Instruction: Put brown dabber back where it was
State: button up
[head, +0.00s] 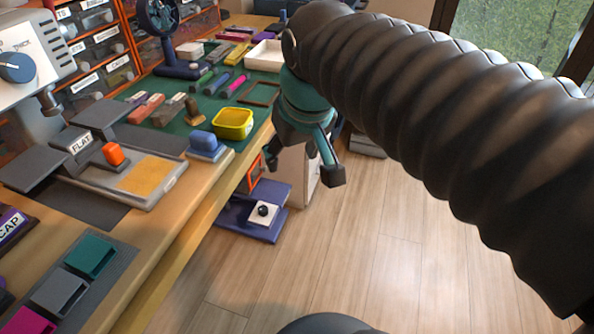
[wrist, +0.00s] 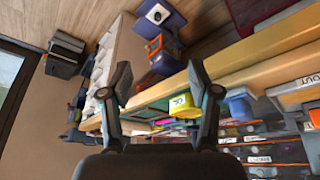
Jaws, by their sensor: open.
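A small brown upright piece (head: 194,112), which looks like the brown dabber, stands on the green mat (head: 209,101) behind the yellow tub (head: 233,123). I cannot tell for certain that it is the dabber. My gripper (head: 318,168) is open and empty, pointing down beyond the bench's right edge, above the floor and apart from the bench items. In the wrist view its two fingers (wrist: 160,80) are spread with nothing between them. I cannot make out the brown piece in the wrist view.
A blue block (head: 205,144) sits at the bench edge. Reddish and brown blocks (head: 147,108), coloured sticks and a white tray (head: 264,56) lie on the bench. A FLAT-labelled fixture (head: 82,143) is at left. A purple platform (head: 270,205) is below the edge. The floor at right is clear.

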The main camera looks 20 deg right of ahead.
jog(key=s+d+f+m+t, duration=0.1)
jog(key=s+d+f, duration=0.1)
jog(key=s+f, duration=0.4)
jog(key=shift+s+f, duration=0.15)
jog(key=shift+f, duration=0.7)
